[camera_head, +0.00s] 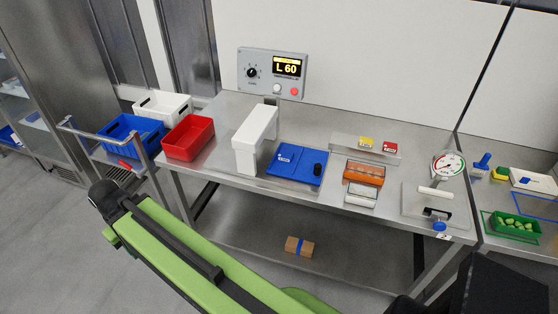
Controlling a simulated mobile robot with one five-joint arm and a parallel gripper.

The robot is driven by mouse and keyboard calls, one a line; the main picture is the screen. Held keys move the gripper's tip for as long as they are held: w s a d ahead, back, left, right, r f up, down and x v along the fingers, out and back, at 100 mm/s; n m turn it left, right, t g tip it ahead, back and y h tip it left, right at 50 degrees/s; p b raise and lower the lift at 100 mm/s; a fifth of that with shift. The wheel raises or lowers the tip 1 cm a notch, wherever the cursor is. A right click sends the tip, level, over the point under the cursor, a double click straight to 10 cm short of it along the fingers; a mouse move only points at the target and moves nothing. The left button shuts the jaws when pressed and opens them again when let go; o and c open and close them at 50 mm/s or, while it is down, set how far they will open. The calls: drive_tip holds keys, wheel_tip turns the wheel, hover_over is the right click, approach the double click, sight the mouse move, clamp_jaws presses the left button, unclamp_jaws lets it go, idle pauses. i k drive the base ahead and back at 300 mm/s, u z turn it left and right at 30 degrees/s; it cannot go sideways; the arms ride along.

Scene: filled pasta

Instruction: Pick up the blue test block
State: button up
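I cannot make out a separate blue test block with certainty. A small yellow block (366,142) and a small red block (390,147) with pale labels sit on a clear or steel stand (345,146) at the back of the steel table. In front of them to the left lies a flat blue plate (295,176) with a white label and a black knob (318,169). If a blue block lies on it, it blends in. My green arm crosses the lower left and bottom; my gripper's fingers do not show.
A white upright machine (254,139), red bin (188,138) and orange-topped box (364,173) stand on the table (235,184). A pressure gauge fixture (448,165) is at right. A trolley with blue bin (133,129) stands left. A brown box (299,246) lies on the lower shelf.

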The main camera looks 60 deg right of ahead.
sight(282, 155)
drive_tip(key=u, duration=0.15)
drive_tip(key=k, duration=1)
drive_tip(key=z, duration=0.65)
drive_tip(key=i, duration=0.9)
